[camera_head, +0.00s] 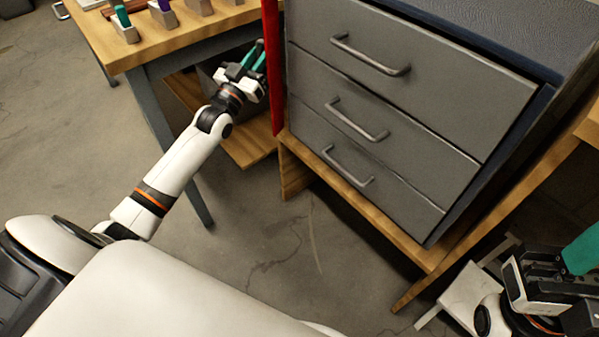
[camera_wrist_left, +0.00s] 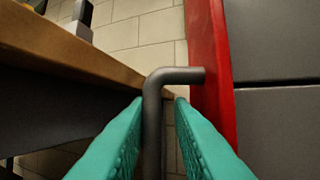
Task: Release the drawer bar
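The grey drawer cabinet (camera_head: 410,75) has three drawers with metal handles, and all look shut. A bent grey metal bar (camera_wrist_left: 153,125) stands by the cabinet's red side panel (camera_wrist_left: 208,70) in the left wrist view; its top end bends toward the panel. My left gripper (camera_head: 253,56) is just left of the red panel in the head view. Its teal fingers (camera_wrist_left: 159,110) are apart, with the bar between them and a gap showing to the bar's right. The bar is not distinct in the head view. My right gripper (camera_head: 578,262) is partly cut off at the lower right.
A wooden workbench (camera_head: 180,45) with several small tool holders stands at the upper left, close to my left gripper. A wooden stand (camera_head: 420,252) carries the cabinet. The concrete floor (camera_head: 290,245) in front of it is clear.

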